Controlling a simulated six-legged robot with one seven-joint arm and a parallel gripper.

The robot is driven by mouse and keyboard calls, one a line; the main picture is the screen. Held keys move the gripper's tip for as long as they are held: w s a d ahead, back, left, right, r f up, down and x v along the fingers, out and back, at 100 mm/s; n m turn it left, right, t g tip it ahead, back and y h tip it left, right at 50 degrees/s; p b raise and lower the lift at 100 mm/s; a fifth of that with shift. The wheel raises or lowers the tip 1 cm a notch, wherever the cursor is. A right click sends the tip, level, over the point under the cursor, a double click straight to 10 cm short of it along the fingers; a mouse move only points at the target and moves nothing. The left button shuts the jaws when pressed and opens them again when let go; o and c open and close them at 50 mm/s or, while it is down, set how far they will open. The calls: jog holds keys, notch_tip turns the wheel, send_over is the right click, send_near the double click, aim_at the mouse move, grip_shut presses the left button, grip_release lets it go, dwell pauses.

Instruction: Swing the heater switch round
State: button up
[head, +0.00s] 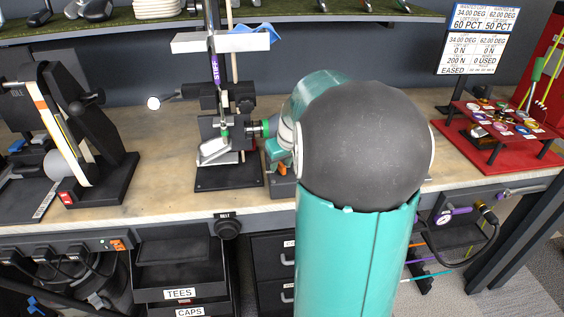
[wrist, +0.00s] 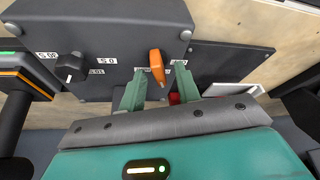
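In the wrist view an orange lever (wrist: 157,68), which looks like the heater switch, stands on the face of a dark grey box (wrist: 110,25). It points nearly straight along the picture, slightly tilted. I see gaps beside the lever, and no clear contact. In the head view my grey-and-teal arm hides most of the gripper and box.
A black knob (wrist: 70,67) with time labels sits left of the lever on the same box. In the head view a club stand (head: 228,180) with an upright shaft is close left of my gripper. A red rack (head: 500,135) is at the right.

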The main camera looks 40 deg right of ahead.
jog(key=shift+c, duration=0.4)
grip_shut()
jog(key=shift+m, duration=0.5)
jog(key=m+h, duration=0.1)
jog(key=m, duration=0.1)
jog(key=m+g, duration=0.1)
jog(key=m, duration=0.1)
jog(key=shift+w+a+h, duration=0.1)
jog(key=shift+a+h, duration=0.05)
jog(key=shift+h, duration=0.25)
jog(key=m+g, duration=0.1)
jog(key=m, duration=0.2)
jog(key=m+h, duration=0.1)
jog(key=m, duration=0.2)
jog(key=shift+g, duration=0.4)
